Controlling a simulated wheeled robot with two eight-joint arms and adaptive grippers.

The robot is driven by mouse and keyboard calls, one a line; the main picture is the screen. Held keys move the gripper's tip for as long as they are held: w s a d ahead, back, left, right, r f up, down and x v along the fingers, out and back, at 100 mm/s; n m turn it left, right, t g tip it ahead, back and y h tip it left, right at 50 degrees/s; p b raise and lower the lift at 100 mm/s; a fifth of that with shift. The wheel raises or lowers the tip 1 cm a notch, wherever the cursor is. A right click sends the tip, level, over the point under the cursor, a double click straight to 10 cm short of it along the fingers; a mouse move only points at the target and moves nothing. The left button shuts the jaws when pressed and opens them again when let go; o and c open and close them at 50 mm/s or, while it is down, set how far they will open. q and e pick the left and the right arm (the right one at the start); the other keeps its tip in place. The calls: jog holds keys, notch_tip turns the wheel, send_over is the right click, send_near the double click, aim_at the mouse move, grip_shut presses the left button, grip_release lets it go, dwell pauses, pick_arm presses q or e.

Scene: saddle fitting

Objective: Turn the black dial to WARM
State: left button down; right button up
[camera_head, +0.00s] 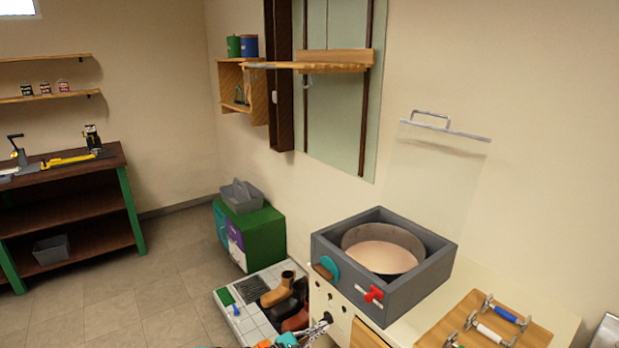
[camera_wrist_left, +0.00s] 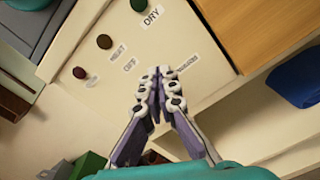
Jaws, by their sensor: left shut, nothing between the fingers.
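The cream control panel (camera_wrist_left: 115,95) fills the upper middle of the left wrist view. It bears a dark green knob (camera_wrist_left: 138,5), a brown knob (camera_wrist_left: 105,41) and a dark red knob (camera_wrist_left: 80,73), with labels DRY, HEAT and OFF. Another label (camera_wrist_left: 187,64) right of the fingertips is too small to read surely. I cannot make out the black dial; my fingers cover the panel between OFF and that label. My left gripper (camera_wrist_left: 160,72) is shut, its tips together at or just before the panel. In the head view, the left gripper (camera_head: 322,327) is low by the panel.
A grey box (camera_head: 402,298) with a round basin, a teal disc and a red handle sits above the panel. Boots (camera_head: 280,290) stand on a tiled tray to the left. A wooden board (camera_head: 458,322) with handles lies at right. Floor at left is clear.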

pick_arm(q)
jog(key=shift+v, duration=2.45)
